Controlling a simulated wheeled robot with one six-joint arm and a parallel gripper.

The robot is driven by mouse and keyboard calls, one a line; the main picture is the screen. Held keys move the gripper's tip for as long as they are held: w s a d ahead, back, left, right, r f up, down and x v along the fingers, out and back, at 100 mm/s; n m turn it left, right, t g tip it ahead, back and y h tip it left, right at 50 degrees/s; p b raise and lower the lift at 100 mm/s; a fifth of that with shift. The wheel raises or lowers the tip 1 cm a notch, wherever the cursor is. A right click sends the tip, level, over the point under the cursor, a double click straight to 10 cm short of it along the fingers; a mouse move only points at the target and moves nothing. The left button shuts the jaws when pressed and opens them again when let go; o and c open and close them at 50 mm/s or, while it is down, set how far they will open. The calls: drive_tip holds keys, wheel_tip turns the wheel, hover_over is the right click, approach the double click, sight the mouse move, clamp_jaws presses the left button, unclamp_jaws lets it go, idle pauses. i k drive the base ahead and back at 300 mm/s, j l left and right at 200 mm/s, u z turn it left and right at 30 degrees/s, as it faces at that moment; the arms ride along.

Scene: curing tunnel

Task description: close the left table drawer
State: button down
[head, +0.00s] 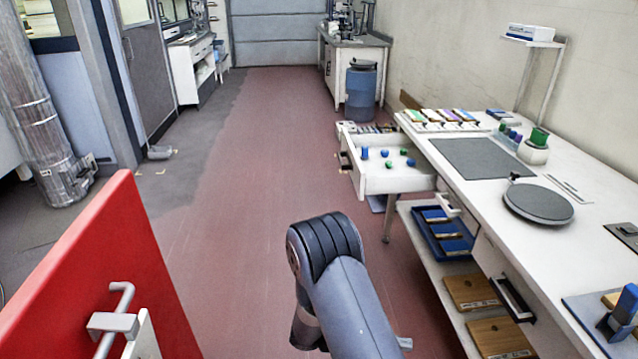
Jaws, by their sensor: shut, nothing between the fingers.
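The left table drawer (398,184) is pulled out from the far part of the white table (412,129) on the right. It is a white open box with several small blue and green pieces inside. Its dark handle (345,162) is on the front face, towards the aisle. My grey arm reaches in from the bottom middle, nearer than the drawer and apart from it in the picture. My gripper is not visible; the arm's end is hidden or out of frame.
A second drawer handle (511,299) shows on the nearer table front. A lower shelf holds a blue tray (418,222) and wooden boxes (472,292). A red panel (75,265) with a metal handle stands at lower left. A blue barrel (361,90) stands beyond. The reddish aisle floor is clear.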

sight(421, 177)
drive_tip(key=i+u, duration=0.1)
drive_tip(key=i, duration=0.65)
drive_tip(key=i+u, duration=0.15)
drive_tip(key=i, duration=0.55)
drive_tip(key=i+u, duration=0.1)
drive_tip(key=i, duration=0.65)
drive_tip(key=i+l+u, duration=0.15)
drive_tip(key=i, duration=0.6)
